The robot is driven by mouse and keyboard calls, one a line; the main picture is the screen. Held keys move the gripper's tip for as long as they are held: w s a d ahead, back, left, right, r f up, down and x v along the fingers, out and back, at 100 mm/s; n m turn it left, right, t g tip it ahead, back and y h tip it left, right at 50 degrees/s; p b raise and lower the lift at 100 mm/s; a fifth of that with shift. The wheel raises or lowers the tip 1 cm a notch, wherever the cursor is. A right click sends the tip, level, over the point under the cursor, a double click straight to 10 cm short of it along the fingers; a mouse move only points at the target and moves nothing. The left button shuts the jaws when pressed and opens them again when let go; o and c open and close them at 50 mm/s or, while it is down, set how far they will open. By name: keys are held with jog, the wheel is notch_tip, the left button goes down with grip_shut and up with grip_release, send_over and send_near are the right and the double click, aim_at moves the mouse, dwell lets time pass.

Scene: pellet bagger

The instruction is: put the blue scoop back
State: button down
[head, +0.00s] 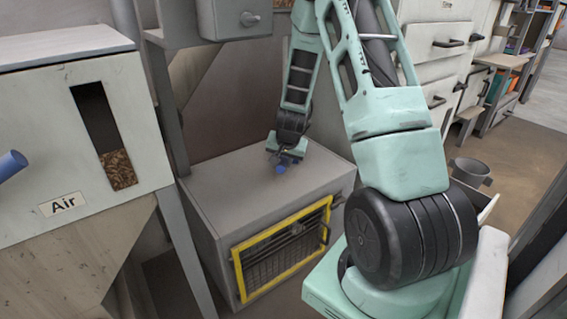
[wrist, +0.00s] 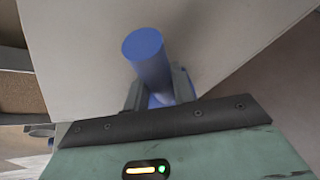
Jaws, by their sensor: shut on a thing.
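The blue scoop shows in the wrist view as a round blue handle (wrist: 150,58) between the fingers of my gripper (wrist: 157,92). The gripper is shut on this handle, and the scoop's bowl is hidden. In the head view my gripper (head: 285,156) is over the top of a grey cabinet, with a small blue part of the scoop (head: 281,169) showing just below it. I cannot tell whether the scoop touches the cabinet top.
The grey cabinet (head: 230,180) has a yellow-framed mesh door (head: 284,249). A grey pot (head: 470,170) is at right. The cabinet top looks mostly clear.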

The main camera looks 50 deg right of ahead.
jog(key=shift+f, duration=0.1)
jog(key=c, duration=1.2)
grip_release()
jog(key=shift+o, duration=0.2)
jog(key=shift+r, duration=0.3)
jog(key=p+v, duration=0.5)
jog(key=v, duration=0.6)
jog(key=shift+s+r, duration=0.15)
jog(key=shift+r, duration=0.2)
jog(key=shift+a, duration=0.1)
